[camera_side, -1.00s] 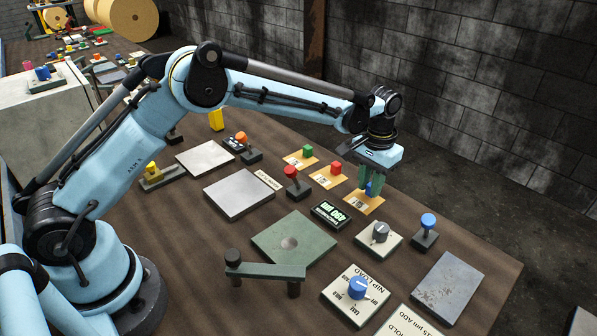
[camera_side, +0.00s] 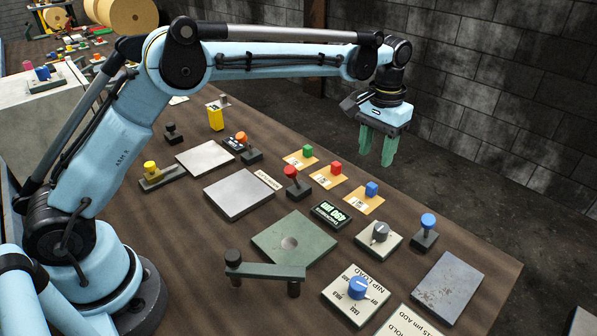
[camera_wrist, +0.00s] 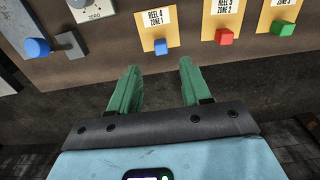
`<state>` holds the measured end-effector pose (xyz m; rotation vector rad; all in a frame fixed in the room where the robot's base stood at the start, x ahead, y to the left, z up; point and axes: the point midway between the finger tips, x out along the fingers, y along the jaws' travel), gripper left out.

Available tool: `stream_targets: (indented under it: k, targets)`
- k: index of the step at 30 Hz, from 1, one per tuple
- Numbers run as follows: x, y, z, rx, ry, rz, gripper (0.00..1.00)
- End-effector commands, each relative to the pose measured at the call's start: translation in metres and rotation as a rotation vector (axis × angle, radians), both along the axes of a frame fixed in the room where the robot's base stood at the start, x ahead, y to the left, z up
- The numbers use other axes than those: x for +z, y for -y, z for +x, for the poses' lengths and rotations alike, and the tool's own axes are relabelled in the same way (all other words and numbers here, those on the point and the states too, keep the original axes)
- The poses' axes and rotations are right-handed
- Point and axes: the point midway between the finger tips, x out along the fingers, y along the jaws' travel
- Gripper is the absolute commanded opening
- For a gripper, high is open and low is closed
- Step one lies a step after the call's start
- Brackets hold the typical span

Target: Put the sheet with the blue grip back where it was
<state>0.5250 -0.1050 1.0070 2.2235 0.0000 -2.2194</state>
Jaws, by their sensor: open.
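The sheet with the blue grip (camera_side: 364,203) lies on the table near its far edge, at the end of a row of orange sheets; its blue block (camera_side: 372,188) stands on it. In the wrist view the same sheet (camera_wrist: 157,22) reads "REEL 4 ZONE 1", with the blue grip (camera_wrist: 161,46) at its edge. My gripper (camera_side: 377,156) is open and empty, raised above and beyond the blue grip. In the wrist view its green fingers (camera_wrist: 158,80) are spread, with nothing between them.
Sheets with a red grip (camera_side: 331,174) and a green grip (camera_side: 301,157) lie in the same row. A small display (camera_side: 330,214), a grey-knob box (camera_side: 379,239) and a blue-topped lever (camera_side: 426,232) stand nearby. A block wall rises beyond the table.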

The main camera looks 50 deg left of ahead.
Motion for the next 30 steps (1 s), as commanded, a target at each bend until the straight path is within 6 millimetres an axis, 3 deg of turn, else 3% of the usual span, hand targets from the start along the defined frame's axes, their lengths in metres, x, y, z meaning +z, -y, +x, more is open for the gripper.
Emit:
stream_targets:
  k: [3, 14, 21, 30]
  targets:
    - [0.017, 0.0, 0.0, 0.0, 0.0, 0.0, 0.48]
    - [0.045, -0.007, -0.008, 0.001, 0.029, -0.005, 0.48]
    - [0.078, -0.033, -0.044, 0.002, 0.146, -0.022, 0.48]
    - [0.095, -0.065, -0.109, 0.002, 0.307, -0.03, 0.48]
